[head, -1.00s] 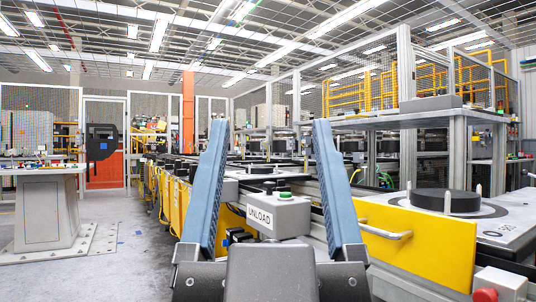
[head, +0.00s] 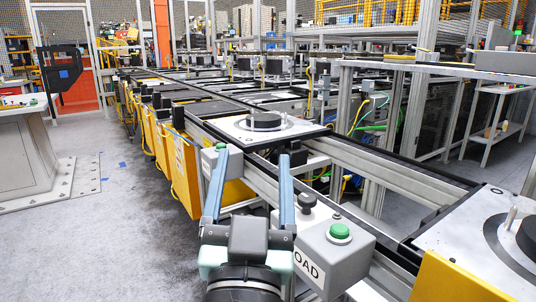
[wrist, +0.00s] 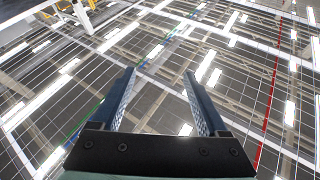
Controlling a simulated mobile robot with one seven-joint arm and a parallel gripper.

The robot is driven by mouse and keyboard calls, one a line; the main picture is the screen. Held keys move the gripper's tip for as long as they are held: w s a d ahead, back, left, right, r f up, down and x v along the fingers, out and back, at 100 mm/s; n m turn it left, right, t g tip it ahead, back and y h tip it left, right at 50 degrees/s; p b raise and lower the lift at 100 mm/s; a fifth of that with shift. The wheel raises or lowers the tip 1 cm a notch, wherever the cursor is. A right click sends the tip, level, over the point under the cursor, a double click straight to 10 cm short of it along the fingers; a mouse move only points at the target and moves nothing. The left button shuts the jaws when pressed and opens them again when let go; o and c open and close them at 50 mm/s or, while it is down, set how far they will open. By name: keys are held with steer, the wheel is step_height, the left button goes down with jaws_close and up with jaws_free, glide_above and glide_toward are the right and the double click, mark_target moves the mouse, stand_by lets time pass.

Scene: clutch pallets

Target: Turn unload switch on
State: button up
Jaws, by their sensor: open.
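The grey unload box (head: 335,262) stands at the lower middle of the head view, with a green button and a black knob (head: 308,201) by it. Its label reads only "OAD"; the rest is hidden behind my arm. My gripper (head: 253,155) is to the left of the box, its two blue fingers apart, empty and pointing up and away. In the wrist view my gripper (wrist: 158,72) shows open against the ceiling, with nothing between the fingers. I cannot tell the switch's setting.
Another pallet (head: 470,232) is at right. Grey floor (head: 110,245) is clear at left. A grey pedestal table (head: 22,150) stands far left.

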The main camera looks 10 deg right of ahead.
steer(key=w+d+f+g+h+p, duration=0.1)
steer(key=w+d+f+g+p, duration=0.25)
steer(key=f+p, duration=0.35)
steer(key=g+h+p, duration=0.1)
steer(key=g+p, duration=0.2)
steer(key=p, duration=0.2)
glide_toward(306, 204)
steer(key=shift+m+t, duration=0.25)
steer(key=shift+m, duration=0.15)
steer(key=p+x, duration=0.1)
steer(key=x, duration=1.1)
steer(key=shift+s+d+f+p, duration=0.1)
steer(key=shift+f+p, duration=0.1)
steer(key=shift+p, duration=0.15)
jaws_close()
